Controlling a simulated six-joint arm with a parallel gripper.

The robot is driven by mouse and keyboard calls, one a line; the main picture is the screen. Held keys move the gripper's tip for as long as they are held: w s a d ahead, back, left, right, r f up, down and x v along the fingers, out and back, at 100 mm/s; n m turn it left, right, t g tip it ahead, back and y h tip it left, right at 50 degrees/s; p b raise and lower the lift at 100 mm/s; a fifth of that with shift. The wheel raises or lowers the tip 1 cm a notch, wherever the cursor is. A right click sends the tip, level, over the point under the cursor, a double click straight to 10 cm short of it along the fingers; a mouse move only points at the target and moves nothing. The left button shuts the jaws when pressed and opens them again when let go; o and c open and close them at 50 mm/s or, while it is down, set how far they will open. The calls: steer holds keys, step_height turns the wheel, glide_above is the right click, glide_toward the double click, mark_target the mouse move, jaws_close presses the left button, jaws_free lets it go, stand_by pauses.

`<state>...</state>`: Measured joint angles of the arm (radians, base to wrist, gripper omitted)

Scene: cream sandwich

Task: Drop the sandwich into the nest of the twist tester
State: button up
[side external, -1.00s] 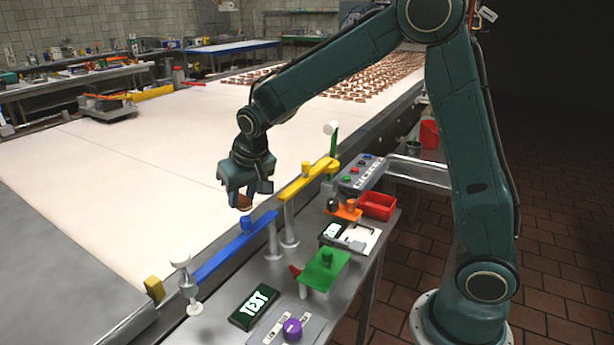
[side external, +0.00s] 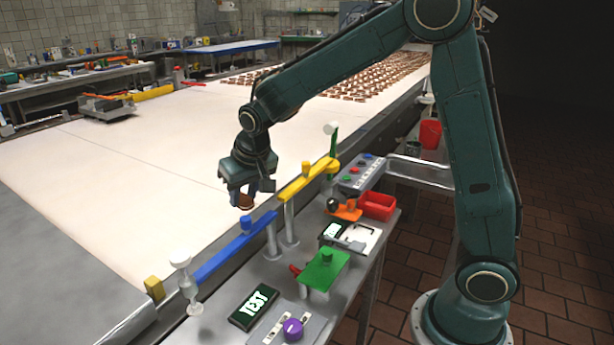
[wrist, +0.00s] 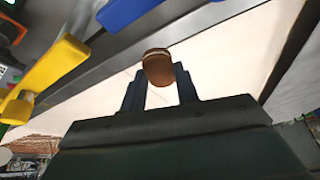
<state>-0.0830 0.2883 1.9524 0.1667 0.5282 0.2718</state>
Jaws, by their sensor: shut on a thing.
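The sandwich (side external: 245,202) is a small brown round cookie with a pale cream line. My gripper (side external: 244,197) is shut on it and holds it above the white belt, just behind the blue and yellow bars. In the wrist view the sandwich (wrist: 158,69) sits between the two dark fingertips (wrist: 160,75). A grey panel with a purple knob (side external: 292,329) stands at the front of the side bench. I cannot tell for sure which fixture is the twist tester, and its nest is not clearly seen.
A blue bar (side external: 233,246) and a yellow bar (side external: 306,181) on posts edge the belt (side external: 110,190). The bench also holds a green fixture (side external: 324,270), a red bin (side external: 377,205) and a TEST sign (side external: 254,307). The near belt is bare; many sandwiches (side external: 365,80) lie farther back.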

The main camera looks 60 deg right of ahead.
step_height(320, 180, up, 10)
steer(key=s+d+m+g+h, duration=0.2)
steer(key=s+d+m, duration=0.5)
steer(key=s, duration=0.4)
steer(key=s+d+m+g+h, duration=0.1)
steer(key=s+d+m+g, duration=0.1)
steer(key=s+d+m, duration=0.75)
step_height(320, 180, down, 13)
steer(key=a+n, duration=0.2)
steer(key=shift+s+a+r, duration=0.15)
steer(key=shift+s+a, duration=0.15)
steer(key=shift+s, duration=0.1)
steer(key=shift+f, duration=3.2)
